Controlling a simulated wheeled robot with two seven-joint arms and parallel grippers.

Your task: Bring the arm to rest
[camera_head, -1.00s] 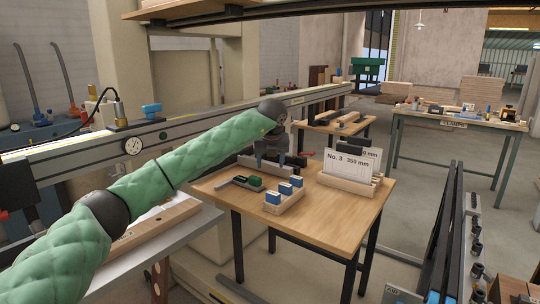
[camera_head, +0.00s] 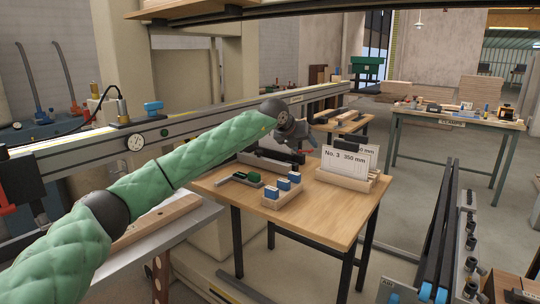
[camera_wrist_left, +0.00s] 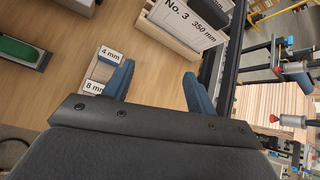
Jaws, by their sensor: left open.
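My left arm, in a green quilted sleeve, reaches in from the left in the head view. My right gripper is not in view.
The table carries a wooden card holder (camera_head: 347,181) marked No. 3 350 mm, a block tray with blue pieces (camera_head: 283,197) and a green-topped tool (camera_head: 247,178). A long grey bar (camera_head: 215,119) runs behind my arm. A second table (camera_head: 455,118) stands back right.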

